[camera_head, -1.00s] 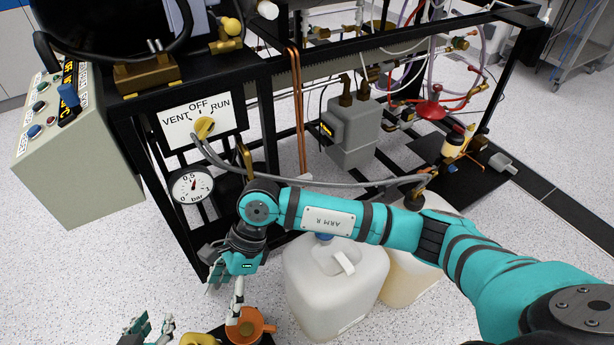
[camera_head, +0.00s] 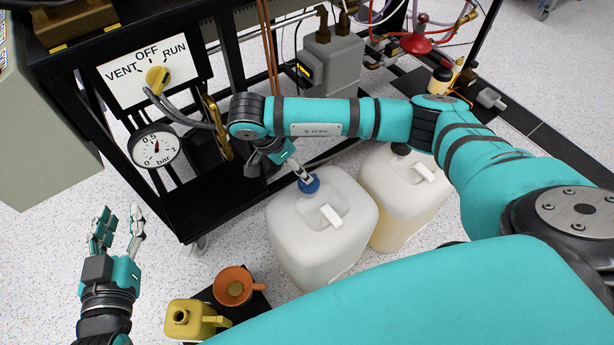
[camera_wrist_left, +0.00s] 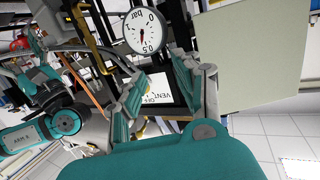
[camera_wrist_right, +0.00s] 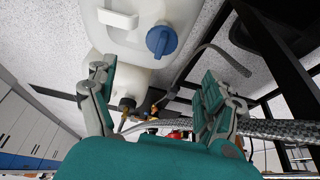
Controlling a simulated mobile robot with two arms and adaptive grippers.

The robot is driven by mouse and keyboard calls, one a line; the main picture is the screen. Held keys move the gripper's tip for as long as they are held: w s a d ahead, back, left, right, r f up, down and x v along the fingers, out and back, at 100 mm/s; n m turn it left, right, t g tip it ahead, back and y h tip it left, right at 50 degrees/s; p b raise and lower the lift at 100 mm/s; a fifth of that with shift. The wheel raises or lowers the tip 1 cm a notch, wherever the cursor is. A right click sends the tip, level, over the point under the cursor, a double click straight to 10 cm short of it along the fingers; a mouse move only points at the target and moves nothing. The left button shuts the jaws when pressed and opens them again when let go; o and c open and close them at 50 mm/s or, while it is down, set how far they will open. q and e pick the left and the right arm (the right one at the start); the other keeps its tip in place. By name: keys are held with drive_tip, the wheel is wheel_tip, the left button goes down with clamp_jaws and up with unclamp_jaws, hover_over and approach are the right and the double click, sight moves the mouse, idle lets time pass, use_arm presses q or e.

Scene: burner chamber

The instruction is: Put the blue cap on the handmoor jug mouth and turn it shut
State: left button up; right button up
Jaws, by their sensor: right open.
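The blue cap (camera_head: 309,184) sits on the mouth of the white jug (camera_head: 308,238). I cannot tell how tightly it is turned. The cap also shows in the right wrist view (camera_wrist_right: 161,41), with a raised grip bar on top. No jug name is readable. My right gripper (camera_head: 294,169) is beside the cap, partly hidden by its own arm. In the right wrist view its fingers (camera_wrist_right: 158,80) are spread and empty, with the cap beyond them. My left gripper (camera_head: 119,228) is open and empty at the left, away from the jug. It also shows open in the left wrist view (camera_wrist_left: 158,80).
A yellowish jug (camera_head: 396,205) stands right of the white one. An orange pitcher (camera_head: 233,286) and a yellow can (camera_head: 190,318) stand on a black mat at the front. The black frame with the valve panel (camera_head: 146,69) and gauge (camera_head: 154,146) rises behind. Floor at left is clear.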

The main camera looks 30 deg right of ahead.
sight(303, 183)
drive_tip(key=b+x, duration=0.1)
drive_tip(key=x, duration=0.5)
drive_tip(key=shift+f+b, duration=0.3)
drive_tip(key=b+x, duration=0.1)
drive_tip(key=x, duration=0.3)
drive_tip(key=shift+d+f, duration=0.2)
drive_tip(key=shift+f, duration=0.15)
drive_tip(key=shift+d+f, duration=0.1)
drive_tip(key=shift+f, duration=0.1)
use_arm(q)
wheel_tip(303, 183, up, 13)
drive_tip(key=s+d+t+h, duration=0.1)
drive_tip(key=s+t+h, duration=0.1)
drive_tip(key=t, duration=0.7)
drive_tip(key=shift+s+h, duration=0.4)
drive_tip(key=shift+h, duration=0.1)
drive_tip(key=shift+d+r, duration=0.1)
